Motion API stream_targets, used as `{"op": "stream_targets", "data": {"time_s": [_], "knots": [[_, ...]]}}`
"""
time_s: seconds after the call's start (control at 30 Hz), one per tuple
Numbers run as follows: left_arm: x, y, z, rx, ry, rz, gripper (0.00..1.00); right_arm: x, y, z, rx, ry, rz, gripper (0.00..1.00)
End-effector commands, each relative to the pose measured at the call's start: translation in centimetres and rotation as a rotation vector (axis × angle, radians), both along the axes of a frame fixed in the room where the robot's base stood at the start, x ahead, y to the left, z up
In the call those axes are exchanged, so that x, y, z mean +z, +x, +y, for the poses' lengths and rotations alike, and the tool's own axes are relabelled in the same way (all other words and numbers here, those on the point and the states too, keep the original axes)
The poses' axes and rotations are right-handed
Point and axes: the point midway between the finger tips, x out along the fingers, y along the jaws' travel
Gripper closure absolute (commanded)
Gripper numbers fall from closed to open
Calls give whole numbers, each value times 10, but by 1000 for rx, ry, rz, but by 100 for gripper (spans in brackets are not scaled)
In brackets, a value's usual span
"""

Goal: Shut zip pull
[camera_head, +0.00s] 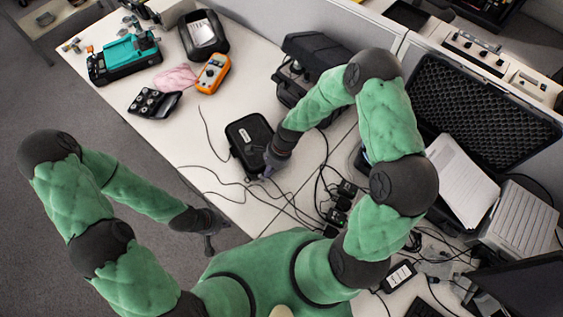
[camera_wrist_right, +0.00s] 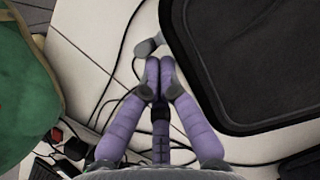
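A black soft case (camera_head: 240,131) with a small white label lies on the white table in the head view. Its rounded dark edge fills the upper right of the right wrist view (camera_wrist_right: 255,60). A small grey tab, seemingly the zip pull (camera_wrist_right: 147,46), sticks out beside the case edge. My right gripper (camera_wrist_right: 160,65) has its purple fingers together, with the tips just short of the tab; I see nothing clearly between them. In the head view, my right gripper (camera_head: 268,170) is at the case's right side. My left gripper (camera_head: 209,250) hangs off the table's front edge, away from the case.
Black cables (camera_head: 240,185) run across the table around the case. A dark bulky case (camera_head: 315,55) stands behind it. An orange meter (camera_head: 213,73), a pink cloth (camera_head: 176,78) and a teal device (camera_head: 124,58) lie at the back left. The table left of the case is mostly clear.

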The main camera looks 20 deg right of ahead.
Motion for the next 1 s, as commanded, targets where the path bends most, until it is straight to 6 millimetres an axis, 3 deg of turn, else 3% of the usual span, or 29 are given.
{"op": "stream_targets", "data": {"time_s": [0.57, 1.0], "knots": [[1, 0, 0, 0, 0, 0, 100, 5, -1, 4, 0, 0, -1, 100], [1, 0, 0, 0, 0, 0, 100, 79, 6, -25, -1, -1, -4, 100]]}}
